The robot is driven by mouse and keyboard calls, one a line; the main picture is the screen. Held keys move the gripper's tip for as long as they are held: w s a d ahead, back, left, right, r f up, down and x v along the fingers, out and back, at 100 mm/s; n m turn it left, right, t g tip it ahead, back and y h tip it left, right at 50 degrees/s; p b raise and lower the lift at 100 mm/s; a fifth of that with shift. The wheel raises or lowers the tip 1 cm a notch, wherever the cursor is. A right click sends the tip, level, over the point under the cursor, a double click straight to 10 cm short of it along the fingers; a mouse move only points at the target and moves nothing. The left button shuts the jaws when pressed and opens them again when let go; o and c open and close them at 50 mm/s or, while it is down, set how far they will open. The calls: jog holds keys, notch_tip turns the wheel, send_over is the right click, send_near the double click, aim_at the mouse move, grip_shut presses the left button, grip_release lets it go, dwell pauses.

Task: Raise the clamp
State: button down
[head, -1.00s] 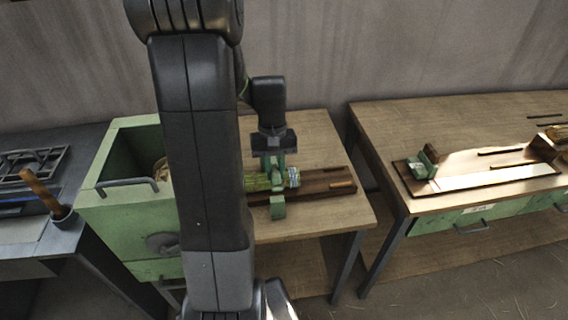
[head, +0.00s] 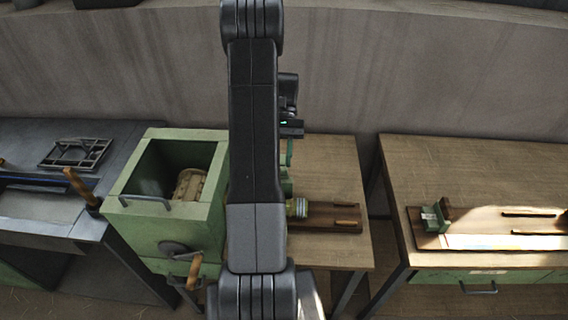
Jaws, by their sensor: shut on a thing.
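My gripper (head: 290,138) is partly hidden behind my own arm, over the middle table. It is shut on the green clamp (head: 287,156), whose visible strip stands upright just under it. Lower green parts (head: 287,187) show beside my arm, but I cannot tell whether they join the held part. Below lies a bundle end with a pale blue-green band (head: 298,208), on a dark wooden board (head: 325,215). The rest of the bundle is hidden by my arm.
A green box machine (head: 205,222) with an open top and a crank stands left of the board. A grey bench (head: 40,215) is at far left. Another wooden table (head: 480,180) at right carries a board with a small green clamp (head: 436,215). A gap separates the tables.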

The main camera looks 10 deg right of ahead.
jog(key=shift+w+d+r+g, duration=0.1)
jog(key=shift+w+r+g, duration=0.1)
jog(key=shift+w, duration=0.2)
jog(key=shift+w+d+r+g, duration=0.1)
jog(key=shift+w+g, duration=0.1)
jog(key=shift+w, duration=0.2)
jog(key=c, duration=1.3)
grip_release()
